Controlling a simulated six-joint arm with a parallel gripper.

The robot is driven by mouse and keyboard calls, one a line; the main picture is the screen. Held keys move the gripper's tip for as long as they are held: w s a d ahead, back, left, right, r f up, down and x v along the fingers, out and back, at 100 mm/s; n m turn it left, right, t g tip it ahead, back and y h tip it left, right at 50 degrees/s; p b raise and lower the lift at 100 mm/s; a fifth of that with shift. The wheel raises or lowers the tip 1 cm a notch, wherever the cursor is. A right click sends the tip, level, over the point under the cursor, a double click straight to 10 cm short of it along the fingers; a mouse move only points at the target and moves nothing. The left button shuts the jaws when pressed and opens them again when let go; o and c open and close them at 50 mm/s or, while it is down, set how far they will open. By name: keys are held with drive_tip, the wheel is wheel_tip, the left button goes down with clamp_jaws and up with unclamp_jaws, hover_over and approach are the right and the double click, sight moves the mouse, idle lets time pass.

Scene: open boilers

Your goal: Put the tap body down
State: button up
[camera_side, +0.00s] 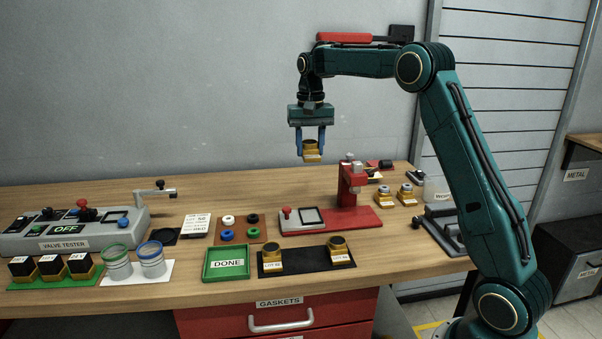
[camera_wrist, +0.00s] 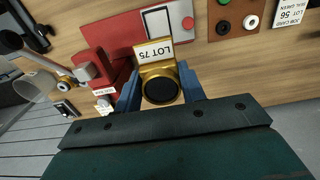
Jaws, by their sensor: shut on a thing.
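My gripper (camera_side: 311,150) is high above the bench, shut on a brass tap body (camera_side: 312,155) with a dark round top. In the wrist view the same tap body (camera_wrist: 159,85) sits between the blue fingers, with a white tag reading LOT 75. It hangs in the air, clear of everything. Two similar brass tap bodies, a left one (camera_side: 272,264) and a right one (camera_side: 340,254), stand on a black mat (camera_side: 305,263) at the bench front. A gap of bare mat lies between them.
A green DONE tray (camera_side: 227,278) looks empty left of the mat. A red press (camera_side: 352,195) stands behind the mat. A gasket board (camera_side: 240,240), the valve tester (camera_side: 85,232), two jars and several black-topped pieces fill the left. Small brass parts (camera_side: 405,198) lie right of the press.

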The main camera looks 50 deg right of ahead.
sight(310, 159)
wheel_tip(310, 159, down, 16)
drive_tip(key=shift+f, duration=0.1)
idle(0.8)
drive_tip(key=shift+f, duration=0.15)
drive_tip(key=o, duration=1.3)
drive_tip(key=shift+o, duration=0.2)
wheel_tip(310, 159, up, 12)
drive_tip(key=shift+r, duration=0.2)
